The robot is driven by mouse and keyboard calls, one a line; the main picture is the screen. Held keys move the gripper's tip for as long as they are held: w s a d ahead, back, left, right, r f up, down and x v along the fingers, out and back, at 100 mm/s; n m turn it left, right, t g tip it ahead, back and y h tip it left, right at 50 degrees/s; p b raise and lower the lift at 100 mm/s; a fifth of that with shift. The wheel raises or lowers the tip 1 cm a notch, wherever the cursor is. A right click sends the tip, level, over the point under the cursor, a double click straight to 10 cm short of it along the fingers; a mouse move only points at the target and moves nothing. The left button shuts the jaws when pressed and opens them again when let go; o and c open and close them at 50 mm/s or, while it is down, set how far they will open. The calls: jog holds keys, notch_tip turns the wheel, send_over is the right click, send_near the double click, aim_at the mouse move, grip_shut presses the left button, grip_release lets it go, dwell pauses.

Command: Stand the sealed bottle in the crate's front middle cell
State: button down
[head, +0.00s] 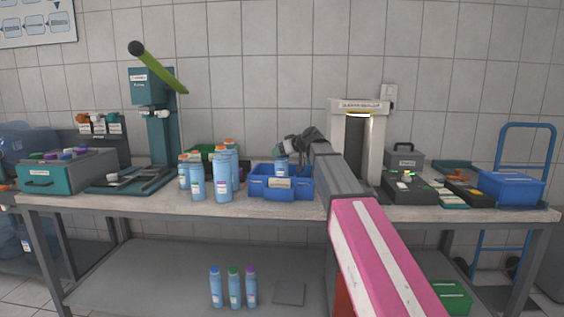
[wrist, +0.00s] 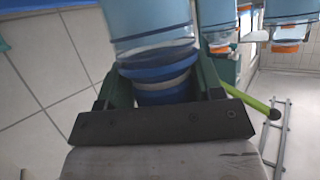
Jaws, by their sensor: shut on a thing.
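The blue crate (head: 257,190) with a pale label on its front stands on the bench, right of the middle bottle group. My gripper (head: 284,149) is over the crate and shut on the sealed bottle (head: 281,168). The bottle's lower part is hidden behind the crate's front wall, and I cannot tell which cell it is over or whether it touches the crate floor. In the wrist view the bottle (wrist: 148,22) runs up from the jaws (wrist: 158,75), its blue cap (wrist: 160,84) between the two dark fingers.
Several light-blue bottles (head: 222,178) with orange caps stand left of the crate. A green-handled capping press (head: 157,125) is behind them. A white arch-shaped sealer (head: 370,140) stands to the right. Trays and a blue bin (head: 510,188) fill the bench's right end.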

aim_at(282, 160)
jog(key=shift+f, duration=1.9)
jog(key=shift+c, duration=1.2)
grip_release()
jog(key=v, duration=1.2)
jog(key=shift+s, duration=0.1)
